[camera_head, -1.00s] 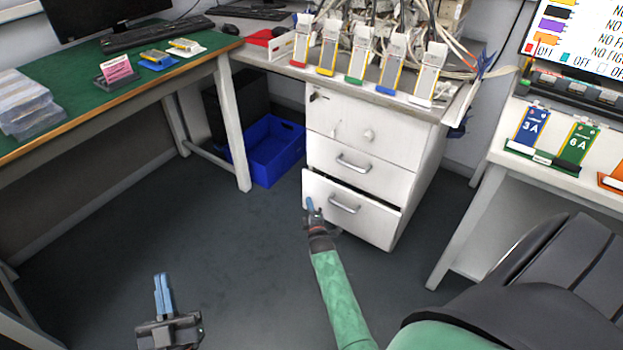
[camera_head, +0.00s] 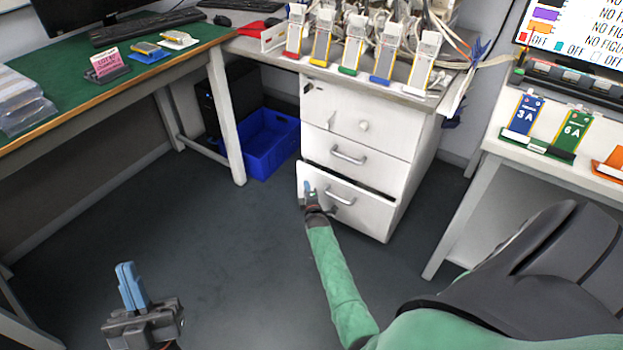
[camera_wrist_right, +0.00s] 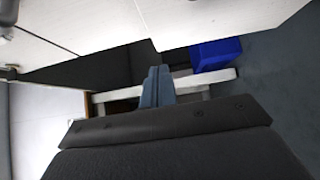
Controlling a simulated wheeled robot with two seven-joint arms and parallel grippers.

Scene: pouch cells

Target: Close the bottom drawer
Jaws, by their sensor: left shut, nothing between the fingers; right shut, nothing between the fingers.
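The bottom drawer (camera_head: 362,213) of the white cabinet is pulled out a little, with a dark gap along its top edge. It has a metal bar handle (camera_head: 340,197). My right gripper (camera_head: 308,187) is shut and empty, at the left part of the drawer front, left of the handle. I cannot tell whether its fingertips touch the front. Its blue fingers (camera_wrist_right: 157,85) show in the right wrist view below white panels. My left gripper (camera_head: 128,284) is shut and empty, above the floor at lower left, away from the cabinet.
The middle drawer (camera_head: 375,172) and top drawer (camera_head: 385,130) look closed. A blue bin (camera_head: 262,158) stands on the floor left of the cabinet; it also shows in the right wrist view (camera_wrist_right: 215,53). A white table (camera_head: 470,200) is at right. The floor (camera_head: 220,240) in front is open.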

